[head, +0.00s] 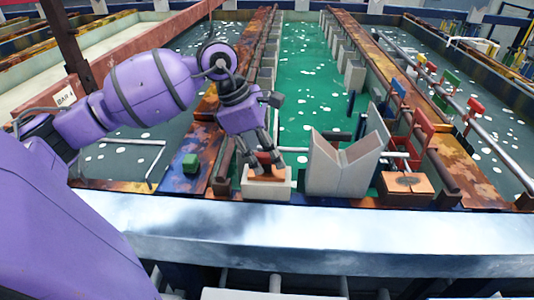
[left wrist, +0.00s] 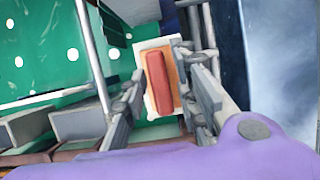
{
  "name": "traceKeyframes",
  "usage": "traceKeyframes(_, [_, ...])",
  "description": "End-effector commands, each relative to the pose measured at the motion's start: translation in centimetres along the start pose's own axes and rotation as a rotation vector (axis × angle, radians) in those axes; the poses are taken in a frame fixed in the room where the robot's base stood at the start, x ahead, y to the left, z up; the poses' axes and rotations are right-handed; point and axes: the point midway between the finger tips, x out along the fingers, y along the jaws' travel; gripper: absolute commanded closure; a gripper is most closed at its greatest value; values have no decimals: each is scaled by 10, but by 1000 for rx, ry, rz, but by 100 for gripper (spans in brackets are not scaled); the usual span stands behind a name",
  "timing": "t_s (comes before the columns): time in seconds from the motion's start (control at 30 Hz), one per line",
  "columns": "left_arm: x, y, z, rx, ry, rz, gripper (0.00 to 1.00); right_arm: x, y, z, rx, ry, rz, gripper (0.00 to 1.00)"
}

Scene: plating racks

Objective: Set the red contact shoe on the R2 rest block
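A red contact shoe (left wrist: 158,82) lies on the orange top of a pale block (left wrist: 168,42) in the left wrist view. In the head view the shoe (head: 265,158) is partly hidden by my left gripper (head: 264,158), and the block (head: 266,188) stands at the front edge of the green tank. The left gripper points down over the block. In the left wrist view its fingers (left wrist: 164,85) stand either side of the shoe, with gaps showing, so it looks open. No R2 label is readable on any block. My right gripper is not in view.
A pale V-shaped holder (head: 340,165) stands right of the block. Another orange-topped block (head: 407,184) is further right. Coloured pieces hang along the right rail (head: 450,100). A metal beam (head: 300,240) crosses the front.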

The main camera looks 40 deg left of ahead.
Motion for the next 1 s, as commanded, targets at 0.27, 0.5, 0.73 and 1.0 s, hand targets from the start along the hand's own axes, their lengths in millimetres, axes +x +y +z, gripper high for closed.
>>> traceKeyframes(0.27, [-1,0,0,0,0,0,66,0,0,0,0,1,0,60])
traceKeyframes(0.5, [-22,1,1,-1,1,4,66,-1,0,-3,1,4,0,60])
traceKeyframes(0.73, [-72,1,1,-1,2,4,66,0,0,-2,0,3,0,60])
traceKeyframes(1.0, [-114,0,1,-1,1,1,66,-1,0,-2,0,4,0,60])
